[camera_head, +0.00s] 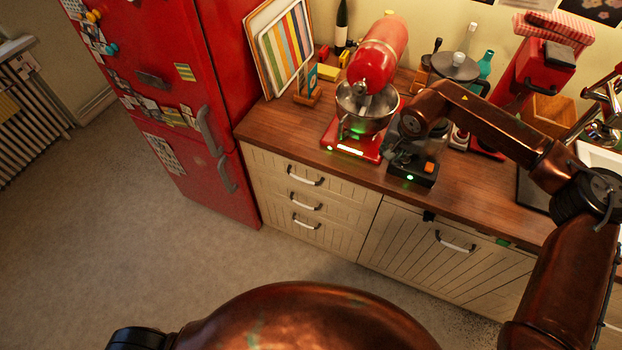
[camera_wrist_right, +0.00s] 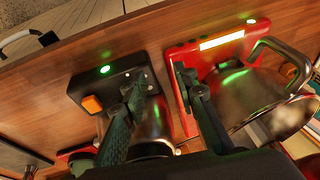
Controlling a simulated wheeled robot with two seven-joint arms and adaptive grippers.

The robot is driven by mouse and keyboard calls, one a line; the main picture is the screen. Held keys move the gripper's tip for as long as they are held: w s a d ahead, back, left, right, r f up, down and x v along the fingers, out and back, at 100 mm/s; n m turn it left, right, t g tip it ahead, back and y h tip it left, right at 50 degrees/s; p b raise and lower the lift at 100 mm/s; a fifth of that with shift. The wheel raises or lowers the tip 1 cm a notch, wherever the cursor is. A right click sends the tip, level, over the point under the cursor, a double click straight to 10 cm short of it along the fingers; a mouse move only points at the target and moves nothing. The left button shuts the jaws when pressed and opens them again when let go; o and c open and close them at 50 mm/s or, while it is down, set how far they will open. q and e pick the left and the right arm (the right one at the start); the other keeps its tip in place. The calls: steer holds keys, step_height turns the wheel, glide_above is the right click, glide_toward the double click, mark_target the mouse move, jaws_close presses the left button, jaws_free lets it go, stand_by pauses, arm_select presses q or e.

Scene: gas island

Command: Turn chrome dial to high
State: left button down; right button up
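A small black box (camera_head: 424,179) with a green light and an orange switch sits near the counter's front edge. It also shows in the right wrist view (camera_wrist_right: 88,88). A shiny chrome round part (camera_wrist_right: 153,125), possibly the dial, shows beside the box between my right gripper's fingers, partly hidden; its setting cannot be read. My right gripper (camera_wrist_right: 160,78) is open, its two dark fingers apart. In the head view the right gripper (camera_head: 402,158) is low over the box; contact cannot be told. My left gripper is not in view.
A red stand mixer (camera_head: 378,58) with a steel bowl (camera_head: 352,108) stands close left of my right gripper. A red coffee machine (camera_head: 538,75) and bottles stand behind my arm. The wooden counter (camera_head: 275,122) is clear at front left. A red fridge (camera_head: 185,85) stands left.

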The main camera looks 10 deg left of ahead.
steer(key=s+a+m+g+y, duration=0.1)
steer(key=s+a+y, duration=0.2)
steer(key=a, duration=0.4)
steer(key=s+a+f+m+y, duration=0.1)
steer(key=s+a+m+y, duration=0.1)
steer(key=s+a, duration=0.3)
steer(key=s+a+m+g+y, duration=0.1)
steer(key=s+a+y, duration=0.3)
steer(key=a, duration=0.6)
steer(key=shift+s+a+f+g+y, duration=0.15)
steer(key=shift+s+a+g+y, duration=0.05)
steer(key=shift+g+y, duration=0.1)
